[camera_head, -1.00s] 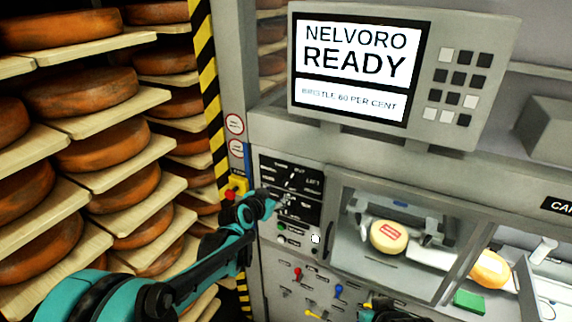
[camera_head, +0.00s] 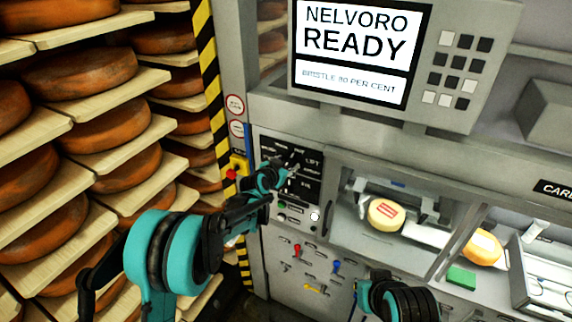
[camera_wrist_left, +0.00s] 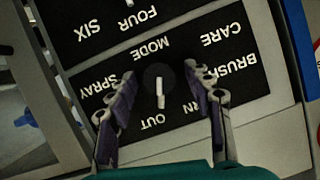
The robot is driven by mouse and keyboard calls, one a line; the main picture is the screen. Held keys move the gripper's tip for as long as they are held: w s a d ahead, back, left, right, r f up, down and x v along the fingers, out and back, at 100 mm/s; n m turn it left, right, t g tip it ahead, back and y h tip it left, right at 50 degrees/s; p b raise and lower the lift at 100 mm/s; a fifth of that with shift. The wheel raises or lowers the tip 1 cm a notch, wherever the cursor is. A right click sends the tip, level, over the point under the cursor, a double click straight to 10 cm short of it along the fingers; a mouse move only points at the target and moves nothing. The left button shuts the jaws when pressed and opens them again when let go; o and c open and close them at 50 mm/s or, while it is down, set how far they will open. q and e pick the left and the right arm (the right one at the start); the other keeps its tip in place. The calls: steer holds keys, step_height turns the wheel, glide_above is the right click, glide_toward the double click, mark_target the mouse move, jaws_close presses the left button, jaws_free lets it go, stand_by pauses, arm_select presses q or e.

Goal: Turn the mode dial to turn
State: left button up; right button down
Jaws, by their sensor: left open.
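The mode dial (camera_wrist_left: 160,92) is a dark round knob with a white pointer bar, under the word MODE, upside down in the left wrist view. Its pointer is towards OUT. SPRAY, BRUSH and CARE also show around it; another label is partly hidden, with only "RN" readable. My left gripper (camera_wrist_left: 164,98) is open, with one finger on each side of the dial; contact cannot be told. In the head view my left gripper (camera_head: 284,180) is at the black control panel (camera_head: 305,188) and hides part of it. My right arm's end (camera_head: 395,298) shows at the bottom, its fingers unclear.
A second dial (camera_wrist_left: 128,3) with FOUR and SIX lies beyond the mode dial. Below the panel are buttons and coloured levers (camera_head: 336,266). A screen (camera_head: 358,50) above reads NELVORO READY. Cheese racks (camera_head: 95,185) stand left; a chamber holds a cheese (camera_head: 386,214).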

arm_select(q)
steer(key=c, duration=1.1)
steer(key=shift+c, duration=0.2)
steer(key=n+b, duration=0.1)
steer(key=n+h+b, duration=0.1)
steer(key=b, duration=0.1)
steer(key=shift+a+f+g+h, duration=0.2)
steer(key=shift+g+h, duration=0.1)
steer(key=shift+g, duration=0.1)
steer(key=n+h+b, duration=0.1)
steer(key=n+b, duration=0.1)
steer(key=shift+b, duration=0.35)
steer(key=shift+w+r+n+g+h+b, duration=0.1)
steer(key=shift+n+g+h+b, duration=0.3)
steer(key=shift+n+h+b, duration=0.4)
